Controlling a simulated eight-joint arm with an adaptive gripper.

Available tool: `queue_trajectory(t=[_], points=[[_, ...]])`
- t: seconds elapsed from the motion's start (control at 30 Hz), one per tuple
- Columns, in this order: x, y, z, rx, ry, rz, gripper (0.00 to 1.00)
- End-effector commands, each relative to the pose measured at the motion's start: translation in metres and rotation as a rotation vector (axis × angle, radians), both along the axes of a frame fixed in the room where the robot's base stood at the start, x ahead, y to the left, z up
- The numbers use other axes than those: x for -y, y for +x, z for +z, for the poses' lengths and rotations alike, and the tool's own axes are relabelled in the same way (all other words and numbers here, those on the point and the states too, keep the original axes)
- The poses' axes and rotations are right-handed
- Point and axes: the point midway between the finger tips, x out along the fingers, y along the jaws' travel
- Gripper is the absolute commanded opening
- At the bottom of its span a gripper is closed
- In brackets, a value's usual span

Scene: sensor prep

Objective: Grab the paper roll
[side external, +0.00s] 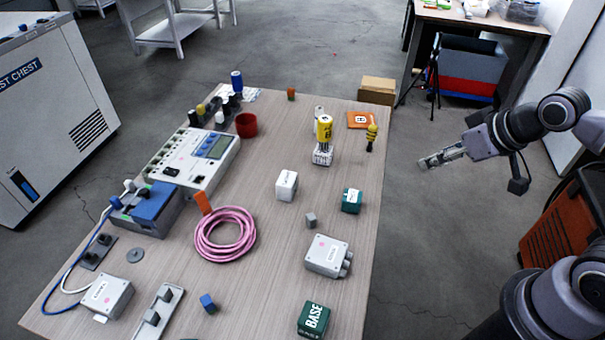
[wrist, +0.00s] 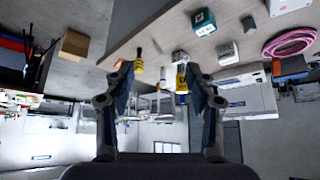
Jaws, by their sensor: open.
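No clear paper roll can be picked out; a small white upright piece (side external: 319,112) behind the yellow cylinder is too small to identify. A red round cup or ring (side external: 246,125) stands near the table's far side. My gripper (side external: 424,162) is off the table's right edge, apart from everything, pointing left toward the table. In the wrist view my gripper (wrist: 164,88) has its two fingers spread with nothing held. That view looks upside down, with the table along the top.
The wooden table (side external: 270,270) holds a yellow cylinder (side external: 324,128), a yellow-black tool (side external: 371,137), a white cube (side external: 287,185), green boxes (side external: 351,201), a grey junction box (side external: 327,255) and a pink cable coil (side external: 225,235). A cardboard box (side external: 377,91) stands beyond the table's far right corner.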

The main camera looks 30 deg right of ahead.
Motion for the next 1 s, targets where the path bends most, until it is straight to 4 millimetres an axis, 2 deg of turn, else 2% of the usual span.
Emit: queue_trajectory(t=[0.33,0.47,0.57,0.73,1.0], points=[[0.0,0.001,0.001,-0.001,0.0,0.0,0.5],[0.0,0.012,0.01,-0.008,0.001,-0.002,0.5],[-0.001,0.031,0.022,-0.021,0.002,-0.005,0.5],[-0.003,0.075,0.042,-0.05,0.005,-0.01,0.5],[-0.006,0.151,0.055,-0.097,0.007,-0.023,0.5]])
